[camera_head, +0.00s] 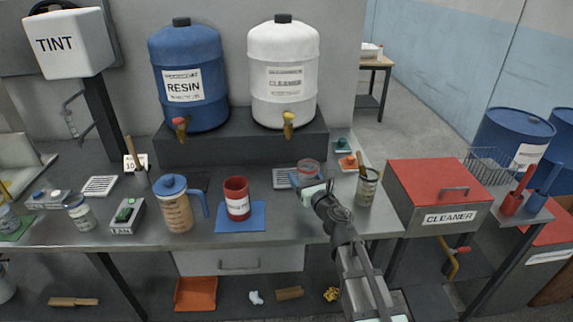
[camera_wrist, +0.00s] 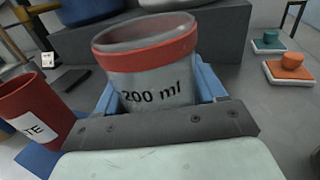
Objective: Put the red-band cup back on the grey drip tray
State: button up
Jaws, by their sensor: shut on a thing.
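My gripper (camera_head: 309,184) has blue fingers and is shut on the red-band cup (camera_head: 309,168). The cup is clear, upright and marked "200 ml"; it fills the middle of the wrist view (camera_wrist: 158,72), with a finger on each side. A grey slatted drip tray (camera_head: 284,179) lies on the bench just left of the cup in the head view, in front of the white cleaner drum. A similar slatted tray (camera_head: 100,186) lies at the far left. The cup's base is hidden, so I cannot tell whether it touches anything.
A red cup (camera_head: 237,198) stands on a blue mat (camera_head: 253,219) to the left, also seen in the wrist view (camera_wrist: 38,112). A jar with sticks (camera_head: 367,190) stands close to the right. The drums' dark plinth (camera_head: 225,149) is behind. A blue-lidded jug (camera_head: 176,208) stands farther left.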

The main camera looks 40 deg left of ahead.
jog(key=x, duration=1.4)
jog(key=shift+w+a, duration=0.2)
jog(key=shift+a, duration=0.25)
jog(key=shift+s+d+f, duration=0.1)
jog(key=shift+f, duration=1.65)
jog(key=shift+f, duration=0.1)
jog(key=o, duration=1.1)
